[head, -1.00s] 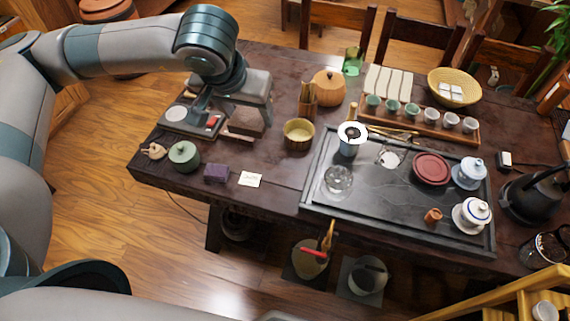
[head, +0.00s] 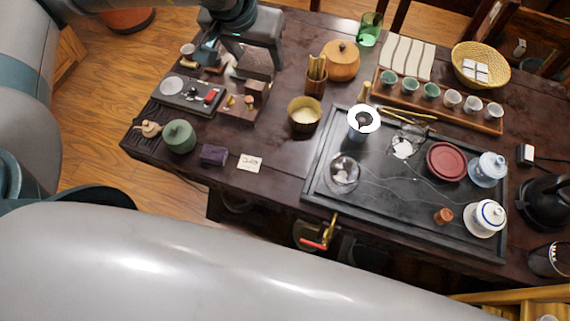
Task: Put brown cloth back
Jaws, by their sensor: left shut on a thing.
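My left gripper (head: 206,52) is at the upper left of the table, just right of a small pale cup. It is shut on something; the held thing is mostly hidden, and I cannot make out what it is. I see no plainly brown cloth. A small dark purple block (head: 213,155), perhaps a folded cloth, lies near the front edge beside a white note card (head: 250,162). My right gripper is out of view.
A scale-like device (head: 172,86) and a small brown tray (head: 243,100) are below the gripper. A green lidded jar (head: 179,136) stands at the front left. The black tea tray (head: 400,222) fills the right middle. A large grey link of mine covers the bottom.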

